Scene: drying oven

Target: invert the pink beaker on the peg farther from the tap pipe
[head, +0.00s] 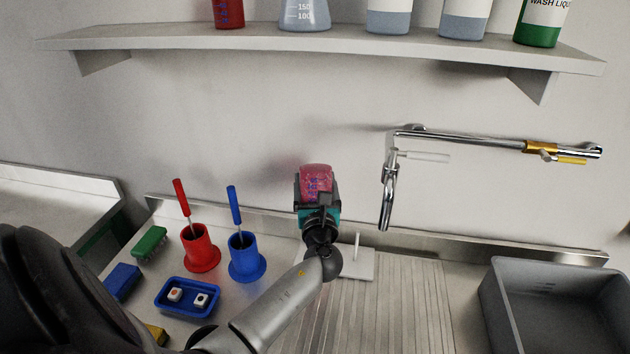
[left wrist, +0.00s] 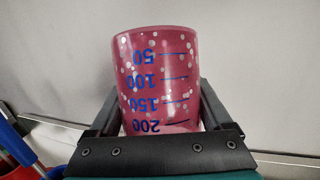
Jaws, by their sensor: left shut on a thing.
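The pink beaker (head: 316,180) is held up in front of the wall, above the pegs. It also shows in the left wrist view (left wrist: 160,85), base at the top, with its blue numbers upside down, 50 above 200. My left gripper (head: 317,200) is shut around its sides. One thin upright white peg (head: 357,248) stands on a white plate (head: 358,267) to the lower right of the gripper. My arm and gripper cover the left part of the plate, so any other peg there is hidden. The chrome tap pipe (head: 387,192) hangs to the right. My right gripper is out of view.
Red (head: 201,250) and blue (head: 247,262) holders with brushes stand left of my arm, near a blue tray (head: 187,298). A shelf (head: 330,42) with bottles is above. A grey basin (head: 555,300) is at right; the ribbed drainboard (head: 385,310) is clear.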

